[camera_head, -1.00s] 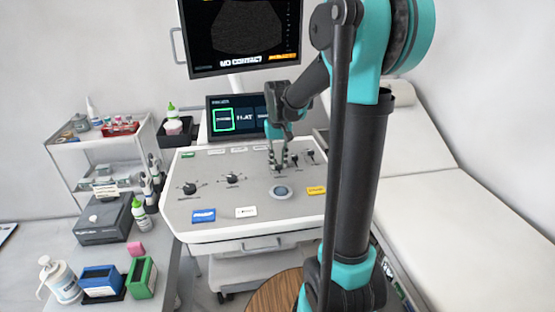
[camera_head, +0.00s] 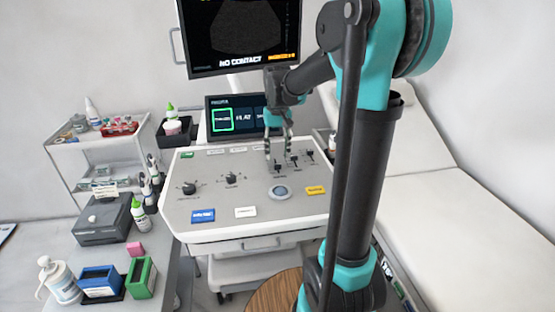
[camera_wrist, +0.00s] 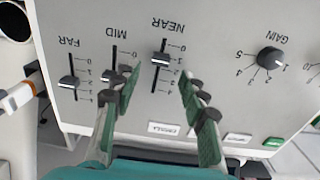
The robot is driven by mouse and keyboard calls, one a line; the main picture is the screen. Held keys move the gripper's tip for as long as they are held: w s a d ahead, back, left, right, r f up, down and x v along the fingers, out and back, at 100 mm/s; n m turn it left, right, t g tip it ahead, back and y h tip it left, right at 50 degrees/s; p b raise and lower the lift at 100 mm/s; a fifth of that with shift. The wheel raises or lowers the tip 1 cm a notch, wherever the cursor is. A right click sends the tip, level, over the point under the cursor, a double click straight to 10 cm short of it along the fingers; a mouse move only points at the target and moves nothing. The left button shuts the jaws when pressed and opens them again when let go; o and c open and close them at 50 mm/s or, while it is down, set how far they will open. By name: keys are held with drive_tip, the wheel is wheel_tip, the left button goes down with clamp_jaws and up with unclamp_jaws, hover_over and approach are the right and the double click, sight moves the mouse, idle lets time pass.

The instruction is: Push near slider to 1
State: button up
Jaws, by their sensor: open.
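The NEAR slider (camera_wrist: 161,59) has a dark knob with a pale stripe in a vertical slot, shown upside down in the wrist view. Its knob sits close to the 1 mark of its scale, but the small figures make the exact position hard to read. My gripper (camera_wrist: 158,84) is open and empty, its green fingers on either side of the NEAR slot. The knob stands slightly beyond the fingertips and is not gripped. In the head view my gripper (camera_head: 279,158) is over the slider group at the right of the grey console panel (camera_head: 240,192).
The MID slider (camera_wrist: 113,78) lies close beside the left finger, and the FAR slider (camera_wrist: 69,82) further left. The GAIN knob (camera_wrist: 270,58) is to the right with clear panel between. A monitor (camera_head: 243,35) and a small screen (camera_head: 237,119) stand behind the console.

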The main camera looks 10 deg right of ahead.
sight(278, 164)
wheel_tip(278, 164, up, 8)
drive_tip(key=shift+f, duration=0.15)
idle(0.4)
